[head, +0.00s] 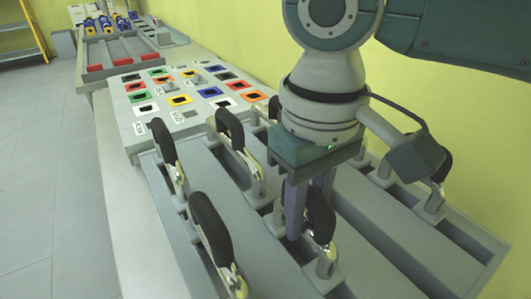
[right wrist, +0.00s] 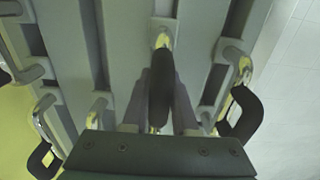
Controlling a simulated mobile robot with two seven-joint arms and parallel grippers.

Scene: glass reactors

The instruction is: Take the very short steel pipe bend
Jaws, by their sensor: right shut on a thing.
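Several steel pipe bends with black grips stand in a grey slotted rack (head: 370,215). My right gripper (head: 308,205) points down into the rack, its fingers on both sides of the black middle of one bend (head: 327,262). In the right wrist view, this bend's black grip (right wrist: 160,85) lies between the two fingers, shut on it. The bend's lower ends look to be at rack level; I cannot tell whether it is lifted. Neighbouring bends stand to the left (head: 210,228), behind (head: 232,128) and at the far left (head: 165,148). My left gripper is not in view.
More bends stand close by on both sides, also in the right wrist view (right wrist: 242,105). Beyond the rack is a grey panel (head: 134,118) with coloured square holes, then a tray with red blocks (head: 121,62). A yellow wall (head: 250,40) runs along the right. Open floor (head: 45,190) lies left.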

